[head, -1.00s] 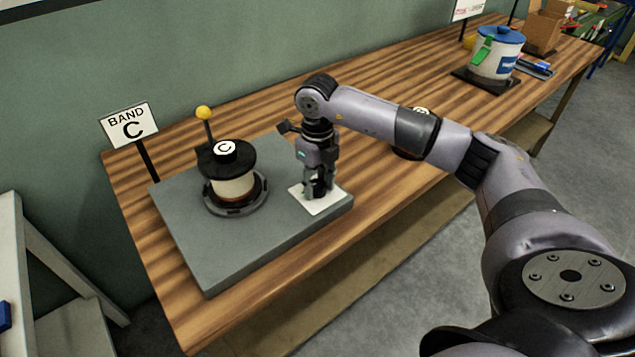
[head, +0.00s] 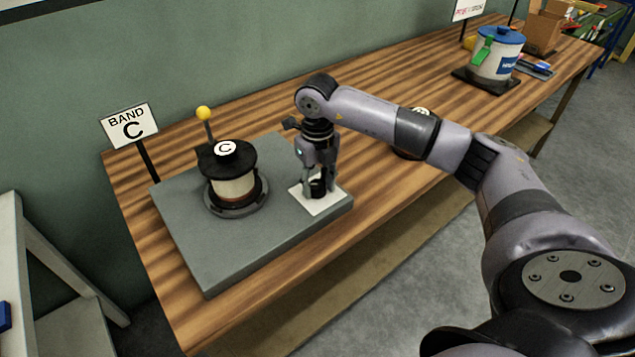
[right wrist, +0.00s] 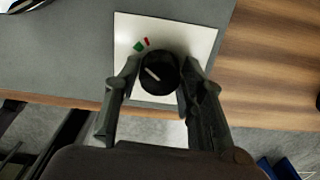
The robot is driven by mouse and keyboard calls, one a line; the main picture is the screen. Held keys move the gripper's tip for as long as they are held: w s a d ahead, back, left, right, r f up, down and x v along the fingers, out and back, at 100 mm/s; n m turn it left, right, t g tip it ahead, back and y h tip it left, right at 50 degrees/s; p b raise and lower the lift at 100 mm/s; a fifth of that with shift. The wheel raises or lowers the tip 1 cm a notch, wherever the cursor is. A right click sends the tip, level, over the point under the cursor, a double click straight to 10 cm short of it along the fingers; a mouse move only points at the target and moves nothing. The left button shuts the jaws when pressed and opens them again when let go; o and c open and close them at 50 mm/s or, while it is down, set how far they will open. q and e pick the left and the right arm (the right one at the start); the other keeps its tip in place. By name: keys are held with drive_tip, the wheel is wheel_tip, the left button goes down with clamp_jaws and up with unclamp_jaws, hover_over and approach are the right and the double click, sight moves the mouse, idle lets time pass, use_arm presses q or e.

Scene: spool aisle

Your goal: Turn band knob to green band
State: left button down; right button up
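The black round band knob (right wrist: 160,74) sits on a white square plate (right wrist: 193,37) at the right end of the grey base. A white pointer line on the knob points up and left in the right wrist view, roughly toward the green mark (right wrist: 138,46). A red mark (right wrist: 146,41) lies just right of the green one. My right gripper (head: 319,190) points down over the plate, with one finger on each side of the knob; the fingers appear to touch its sides. My left gripper is not in view.
A spool labelled C (head: 234,187) stands on the grey base (head: 215,255), left of my right gripper. A yellow-topped post (head: 204,114) and a BAND C sign (head: 130,124) stand behind. A blue-lidded container (head: 496,55) stands farther along the wooden bench (head: 385,195).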

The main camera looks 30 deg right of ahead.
sight(318, 185)
drive_tip(key=o, duration=0.4)
wheel_tip(318, 185, up, 12)
drive_tip(key=shift+f, duration=0.1)
idle(0.5)
idle(0.5)
